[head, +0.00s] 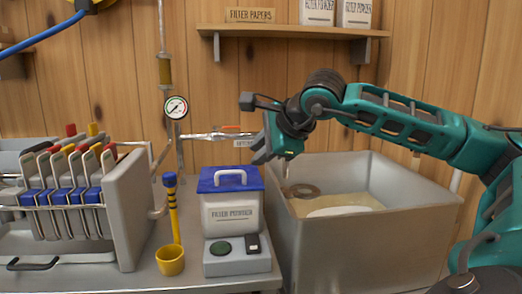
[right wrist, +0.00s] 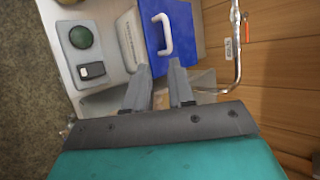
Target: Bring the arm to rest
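My right arm (head: 400,120) comes in from the right in the head view, raised and bent over the large grey bin. Its gripper (head: 268,158) hangs beside the filter powder tub (head: 231,214), near the bin's left wall. In the right wrist view the two fingers (right wrist: 160,72) stand apart with nothing between them. The tub's blue lid (right wrist: 172,38) with its white handle lies just beyond the fingertips; I see no grip on it. My left gripper does not show in either view.
The grey bin (head: 358,250) holds pale contents and a round ring. A yellow long-handled scoop (head: 171,259) and filter press (head: 125,215) stand left. A gauge (head: 176,107), pipe valve (head: 220,135) and shelf (head: 290,31) are behind.

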